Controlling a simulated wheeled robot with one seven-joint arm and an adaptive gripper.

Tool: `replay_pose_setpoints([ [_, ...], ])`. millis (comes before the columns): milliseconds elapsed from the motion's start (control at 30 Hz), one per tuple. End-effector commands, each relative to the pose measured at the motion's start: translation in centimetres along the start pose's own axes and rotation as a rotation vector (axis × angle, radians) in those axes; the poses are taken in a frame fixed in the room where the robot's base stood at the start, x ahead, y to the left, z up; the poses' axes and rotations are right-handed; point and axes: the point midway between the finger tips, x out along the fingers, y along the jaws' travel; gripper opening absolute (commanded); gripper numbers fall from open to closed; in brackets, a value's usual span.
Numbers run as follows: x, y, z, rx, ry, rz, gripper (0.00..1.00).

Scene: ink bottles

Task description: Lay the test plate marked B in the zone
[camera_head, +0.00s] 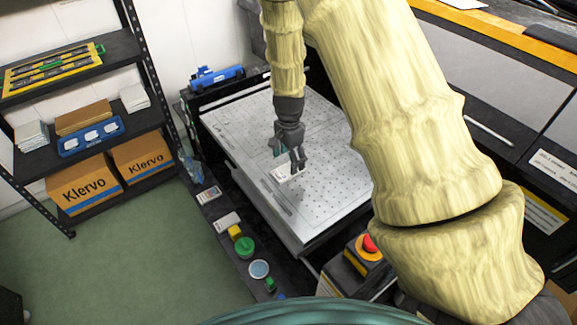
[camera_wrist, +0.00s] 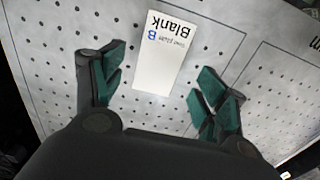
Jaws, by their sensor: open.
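The white test plate (camera_wrist: 163,62) lies on the perforated white table top (camera_wrist: 60,40). Its print is upside down in the wrist view and shows a blue B and the word Blank. My gripper (camera_wrist: 162,82) is open above it, with one green-padded finger on each side of the plate and gaps between. In the head view the plate (camera_head: 289,174) shows as a small pale card under my gripper (camera_head: 292,162). A thin outlined area (camera_wrist: 275,85) lies right of the plate in the wrist view, its label cut off at the edge. I cannot tell which outline is the zone.
Several small items stand along the dark ledge left of the table, among them a green round lid (camera_head: 245,246) and a pale blue round dish (camera_head: 259,269). A red stop button (camera_head: 370,243) is near the front. A shelf with Klervo boxes (camera_head: 86,186) stands left.

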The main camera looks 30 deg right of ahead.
Motion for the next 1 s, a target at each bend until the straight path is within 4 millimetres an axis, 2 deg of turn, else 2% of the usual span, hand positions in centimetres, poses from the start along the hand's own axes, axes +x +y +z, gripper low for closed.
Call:
replay_pose_setpoints([
  [533, -6.9, 0.0, 0.0, 0.0, 0.001, -0.001, 0.73],
  [733, -8.1, 0.0, 0.0, 0.0, 0.0, 0.001, 0.73],
  [1000, -8.4, 0.1, 0.0, 0.0, 0.0, 0.001, 0.73],
])
